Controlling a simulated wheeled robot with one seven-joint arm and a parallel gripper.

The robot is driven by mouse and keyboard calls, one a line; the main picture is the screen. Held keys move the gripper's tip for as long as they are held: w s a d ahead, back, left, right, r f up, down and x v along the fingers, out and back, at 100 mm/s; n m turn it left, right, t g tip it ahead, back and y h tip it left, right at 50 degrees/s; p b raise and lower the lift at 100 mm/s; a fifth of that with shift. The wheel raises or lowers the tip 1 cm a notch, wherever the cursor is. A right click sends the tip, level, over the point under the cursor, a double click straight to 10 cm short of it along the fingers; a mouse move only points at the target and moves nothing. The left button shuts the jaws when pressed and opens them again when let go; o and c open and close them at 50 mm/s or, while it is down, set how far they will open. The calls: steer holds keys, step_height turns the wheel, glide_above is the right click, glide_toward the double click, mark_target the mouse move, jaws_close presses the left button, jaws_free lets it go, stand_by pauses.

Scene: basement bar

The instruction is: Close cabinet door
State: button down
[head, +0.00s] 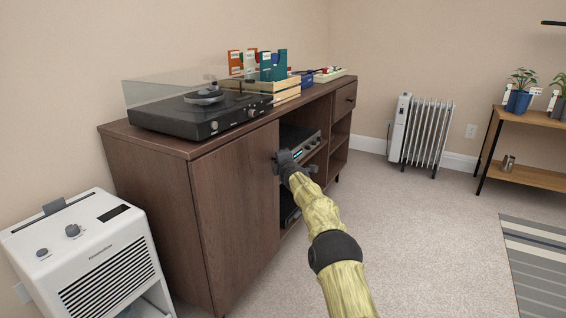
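A dark brown wooden cabinet (150,176) stands along the left wall. Its door (233,210) is the tall panel at the near left of the front. The door looks flush or nearly flush with the front; a small gap cannot be told. My gripper (280,163) is at the door's right edge, beside the open shelves. It appears close to the edge, but contact cannot be told. My gripper is dark and small here, and its fingers are not clear enough to tell open from shut. No handle on the door is clearly visible.
A turntable (200,108) and a wooden crate (287,96) of records sit on the cabinet top. An audio receiver (304,143) sits on the open shelf. A white appliance (85,255) stands at near left. A radiator (424,132) stands at the back. Carpet (420,230) at right is clear.

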steer(key=shift+a+r+y, duration=0.1)
steer(key=shift+a+y, duration=0.2)
steer(key=shift+a, duration=0.3)
steer(key=c, duration=1.8)
jaws_free()
steer(key=shift+o, duration=0.2)
steer(key=shift+d+b, duration=0.1)
steer(key=shift+b, duration=0.3)
steer(key=shift+d+b, duration=0.1)
steer(key=shift+b, duration=0.25)
steer(key=b+v, duration=1.1)
steer(key=v, duration=0.6)
